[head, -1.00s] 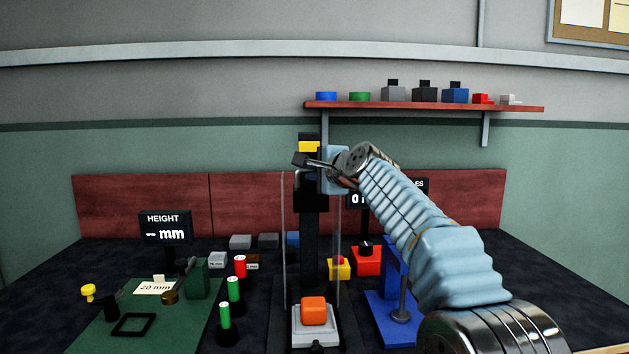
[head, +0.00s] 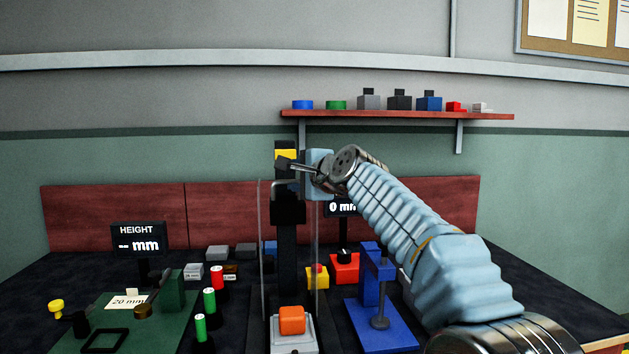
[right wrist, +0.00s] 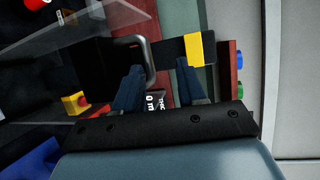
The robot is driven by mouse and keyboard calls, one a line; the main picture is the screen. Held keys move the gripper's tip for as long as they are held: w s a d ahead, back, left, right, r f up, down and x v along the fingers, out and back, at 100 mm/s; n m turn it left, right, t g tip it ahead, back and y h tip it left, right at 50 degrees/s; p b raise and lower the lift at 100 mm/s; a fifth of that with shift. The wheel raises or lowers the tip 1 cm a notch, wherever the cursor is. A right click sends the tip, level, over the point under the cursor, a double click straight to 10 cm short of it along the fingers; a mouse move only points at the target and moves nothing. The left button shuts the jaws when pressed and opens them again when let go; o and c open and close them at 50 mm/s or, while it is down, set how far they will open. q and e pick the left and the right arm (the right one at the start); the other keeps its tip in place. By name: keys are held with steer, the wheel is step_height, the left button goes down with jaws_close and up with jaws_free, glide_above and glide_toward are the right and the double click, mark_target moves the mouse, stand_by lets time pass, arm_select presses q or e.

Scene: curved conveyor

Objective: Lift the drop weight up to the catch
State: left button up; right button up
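The drop weight (head: 288,208), a black block with a metal loop handle (head: 284,183), sits high on the black column, a little below the yellow-marked catch (head: 285,156). My right gripper (head: 303,170) is at the handle, just under the catch. In the right wrist view its two dark blue fingers (right wrist: 160,88) stand apart, with the bar of the handle (right wrist: 150,66) between their levels, closer to the lower finger. I see no finger pressed on both sides of the bar. The yellow band (right wrist: 199,50) lies near the upper finger. My left gripper is out of view.
Clear guard panels (head: 262,245) flank the column. An orange block (head: 292,320) rests on the base.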

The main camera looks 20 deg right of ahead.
steer(key=b+v, duration=0.6)
steer(key=v, duration=0.4)
steer(key=shift+s, duration=0.3)
steer(key=shift+f, duration=0.15)
